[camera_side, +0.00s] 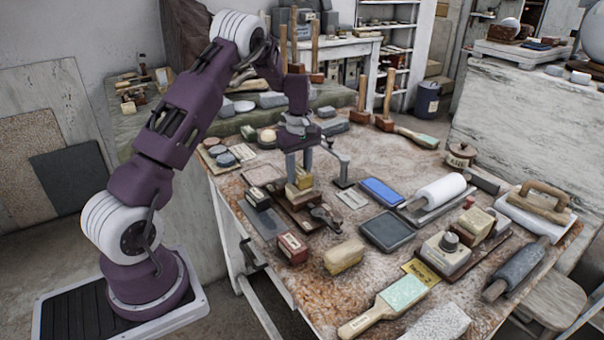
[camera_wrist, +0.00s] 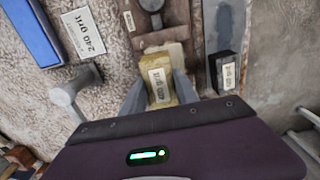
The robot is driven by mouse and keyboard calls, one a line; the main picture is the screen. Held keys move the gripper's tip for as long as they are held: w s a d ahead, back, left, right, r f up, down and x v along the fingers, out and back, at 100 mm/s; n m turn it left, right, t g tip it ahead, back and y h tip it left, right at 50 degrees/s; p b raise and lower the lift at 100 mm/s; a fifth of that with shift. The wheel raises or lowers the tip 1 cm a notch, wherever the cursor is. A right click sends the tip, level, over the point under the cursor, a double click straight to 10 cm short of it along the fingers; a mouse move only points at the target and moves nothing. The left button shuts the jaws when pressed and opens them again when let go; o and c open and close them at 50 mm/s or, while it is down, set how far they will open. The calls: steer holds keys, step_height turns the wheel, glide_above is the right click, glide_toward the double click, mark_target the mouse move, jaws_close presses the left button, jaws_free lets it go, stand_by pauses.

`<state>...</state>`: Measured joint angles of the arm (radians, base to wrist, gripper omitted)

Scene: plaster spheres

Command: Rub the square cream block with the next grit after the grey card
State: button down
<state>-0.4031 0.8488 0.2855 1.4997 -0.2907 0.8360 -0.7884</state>
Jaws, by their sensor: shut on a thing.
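My gripper (camera_side: 299,176) is shut on a small yellow block. In the wrist view, my fingers (camera_wrist: 158,86) hold this yellow block (camera_wrist: 160,83) from both sides. Its white label reads "grit", but the number is too small to tell. A square cream block (camera_wrist: 172,48) sits just beyond it, partly hidden by it, on a dark wooden board (camera_wrist: 163,14). The yellow block looks close against the cream block; I cannot tell whether they touch. A pale grey card (camera_wrist: 84,31) reading "240 grit" lies left of the board, also in the side view (camera_side: 352,198).
A black labelled block (camera_wrist: 228,72) stands on a grey strip right of the board. A blue pad (camera_side: 381,191), a dark slab (camera_side: 387,231), a red labelled block (camera_side: 292,247) and a tan sponge-like block (camera_side: 344,256) surround the board. A green-faced paddle (camera_side: 400,293) lies in front.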

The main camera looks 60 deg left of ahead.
steer(key=shift+a, duration=0.95)
steer(key=shift+d, duration=2.2)
steer(key=shift+a, duration=2.2)
steer(key=shift+f, duration=0.1)
steer(key=shift+d+r, duration=0.75)
steer(key=shift+d, duration=0.35)
steer(key=shift+r, duration=3.25)
